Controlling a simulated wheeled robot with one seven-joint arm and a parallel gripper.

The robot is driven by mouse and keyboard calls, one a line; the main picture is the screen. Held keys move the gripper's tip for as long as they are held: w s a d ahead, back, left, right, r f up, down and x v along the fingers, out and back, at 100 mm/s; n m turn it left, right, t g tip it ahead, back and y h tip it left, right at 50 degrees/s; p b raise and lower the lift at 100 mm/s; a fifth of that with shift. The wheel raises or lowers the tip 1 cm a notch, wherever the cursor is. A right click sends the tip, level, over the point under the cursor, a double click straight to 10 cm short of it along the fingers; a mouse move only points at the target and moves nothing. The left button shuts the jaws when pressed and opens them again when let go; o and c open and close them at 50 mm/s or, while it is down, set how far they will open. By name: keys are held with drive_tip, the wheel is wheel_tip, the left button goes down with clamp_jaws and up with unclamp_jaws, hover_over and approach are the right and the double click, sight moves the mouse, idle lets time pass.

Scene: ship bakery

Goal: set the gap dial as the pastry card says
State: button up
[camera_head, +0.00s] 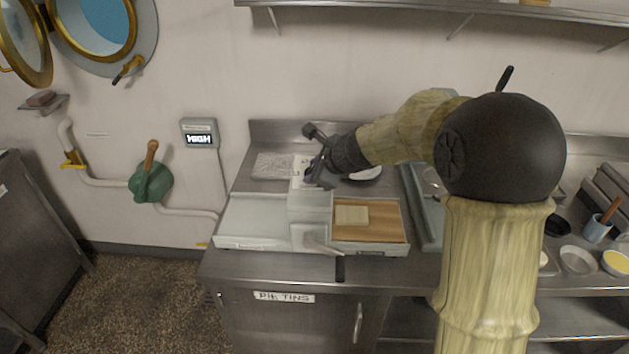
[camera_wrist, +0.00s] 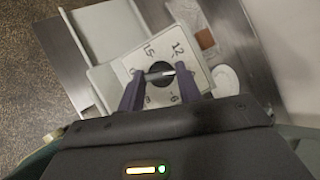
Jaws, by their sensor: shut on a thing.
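The gap dial is a round black knob (camera_wrist: 157,74) on a white numbered plate (camera_wrist: 136,62), seen in the wrist view. I read 15 and 12 on its upper side and 6 at its lower right; other marks are partly hidden by the fingers. A pale line crosses the knob roughly sideways; its exact setting is unclear. My gripper (camera_wrist: 159,71) is shut on the knob, one finger on each side. In the head view my gripper (camera_head: 318,168) is at the back of the pastry machine (camera_head: 262,221). I cannot make out a pastry card.
A pale dough slab (camera_head: 351,215) lies on the machine's wooden board (camera_head: 378,222). A white plate (camera_head: 368,173) stands behind it, close to my gripper. A wall box (camera_head: 200,134) reads HIGH. A shelf (camera_head: 400,10) runs above; bowls (camera_head: 577,260) stand at right.

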drive_tip(key=shift+s+f+m+t+h+b, duration=0.1)
drive_tip(key=shift+m+t+h+b, duration=0.35)
drive_tip(key=shift+m+b, duration=0.75)
drive_tip(key=o, duration=1)
drive_tip(key=p+v, duration=0.1)
drive_tip(key=v, duration=0.7)
drive_tip(key=p+v, duration=0.2)
drive_tip(key=v, duration=0.7)
drive_tip(key=shift+s+d+f, duration=0.15)
drive_tip(key=shift+s, duration=0.2)
